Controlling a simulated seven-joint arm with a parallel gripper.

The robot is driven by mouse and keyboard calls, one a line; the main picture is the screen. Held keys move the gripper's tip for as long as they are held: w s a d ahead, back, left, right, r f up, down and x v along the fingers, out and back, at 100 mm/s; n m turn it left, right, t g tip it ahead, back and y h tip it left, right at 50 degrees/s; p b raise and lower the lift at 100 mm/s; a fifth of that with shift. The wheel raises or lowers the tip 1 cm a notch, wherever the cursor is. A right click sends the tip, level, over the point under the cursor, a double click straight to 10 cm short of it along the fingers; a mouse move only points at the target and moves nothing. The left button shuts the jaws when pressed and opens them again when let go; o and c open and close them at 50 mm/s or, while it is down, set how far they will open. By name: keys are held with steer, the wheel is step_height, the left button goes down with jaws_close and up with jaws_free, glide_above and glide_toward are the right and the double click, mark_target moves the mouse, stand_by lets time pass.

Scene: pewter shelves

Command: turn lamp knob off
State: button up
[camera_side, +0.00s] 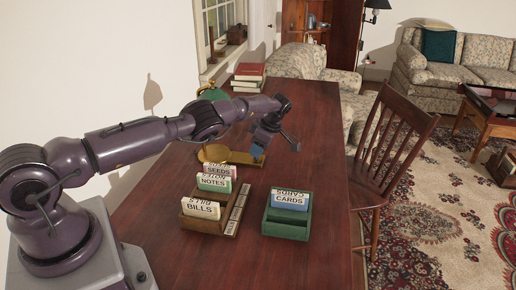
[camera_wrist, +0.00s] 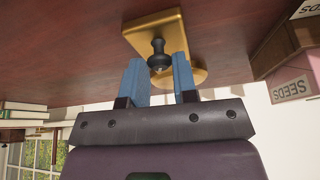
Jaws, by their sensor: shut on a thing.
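The brass lamp base (camera_side: 222,157) stands on the dark red desk in the side view, with part of its green shade (camera_side: 212,94) showing behind my arm. In the wrist view the brass base (camera_wrist: 143,38) carries a small dark knob (camera_wrist: 158,46). My gripper (camera_wrist: 158,65) has its two blue fingers on either side of the knob and is shut on it. In the side view my gripper (camera_side: 258,150) is low over the right end of the brass base, and the knob is hidden there.
A wooden sorter (camera_side: 208,225) with NOTES, SEEDS and BILLS cards stands in front of the lamp. A green box (camera_side: 286,227) with CARDS is to its right. Red books (camera_side: 249,72) lie at the back. A wooden chair (camera_side: 385,150) stands beside the desk, whose right side is clear.

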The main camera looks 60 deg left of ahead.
stand_by(0.4)
steer(key=o, duration=0.9)
steer(key=shift+v, duration=3.8)
